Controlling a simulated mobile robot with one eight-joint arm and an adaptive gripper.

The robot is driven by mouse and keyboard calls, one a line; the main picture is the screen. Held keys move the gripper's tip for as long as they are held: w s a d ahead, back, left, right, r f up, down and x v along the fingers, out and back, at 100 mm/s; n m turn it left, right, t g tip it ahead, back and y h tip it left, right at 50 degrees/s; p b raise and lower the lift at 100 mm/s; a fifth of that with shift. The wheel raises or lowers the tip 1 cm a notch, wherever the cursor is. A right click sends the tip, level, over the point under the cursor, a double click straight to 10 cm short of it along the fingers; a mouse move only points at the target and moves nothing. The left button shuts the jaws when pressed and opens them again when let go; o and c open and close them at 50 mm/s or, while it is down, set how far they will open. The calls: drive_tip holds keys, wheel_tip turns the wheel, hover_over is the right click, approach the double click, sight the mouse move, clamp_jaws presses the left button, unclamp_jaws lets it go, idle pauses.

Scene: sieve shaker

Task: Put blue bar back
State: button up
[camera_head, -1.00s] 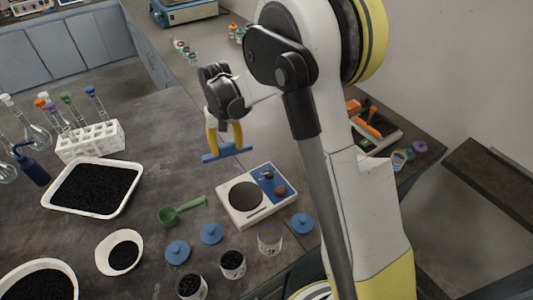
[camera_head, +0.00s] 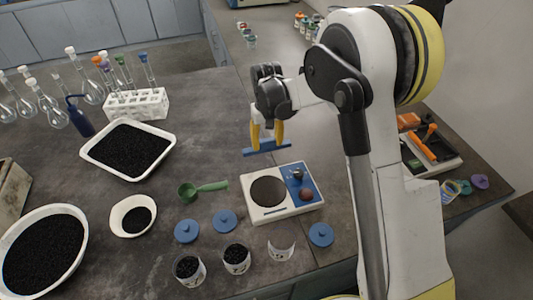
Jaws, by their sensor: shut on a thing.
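The blue bar (camera_head: 267,148) is held in my gripper (camera_head: 267,138), whose yellow fingers are shut on it. The bar hangs roughly level, crosswise below the fingers. In the picture it appears just above the back edge of the white and blue scale (camera_head: 279,192). It looks raised above the table, but its exact height is hard to tell. No sieve shaker or empty place for the bar can be made out clearly.
A green scoop (camera_head: 203,190) lies left of the scale. Blue lids (camera_head: 224,221) and small jars (camera_head: 236,258) stand in front. A white tray of black grains (camera_head: 128,149), a bowl (camera_head: 131,216) and a flask rack (camera_head: 136,104) are at left. An orange-handled device (camera_head: 428,145) is at right.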

sight(266, 150)
drive_tip(key=shift+w+a+f, duration=0.15)
drive_tip(key=shift+w+f, duration=0.05)
drive_tip(key=shift+w, duration=0.05)
drive_tip(key=shift+f+b, duration=0.9)
drive_tip(key=shift+f, duration=1)
drive_tip(key=shift+f, duration=0.2)
drive_tip(key=o, duration=1.3)
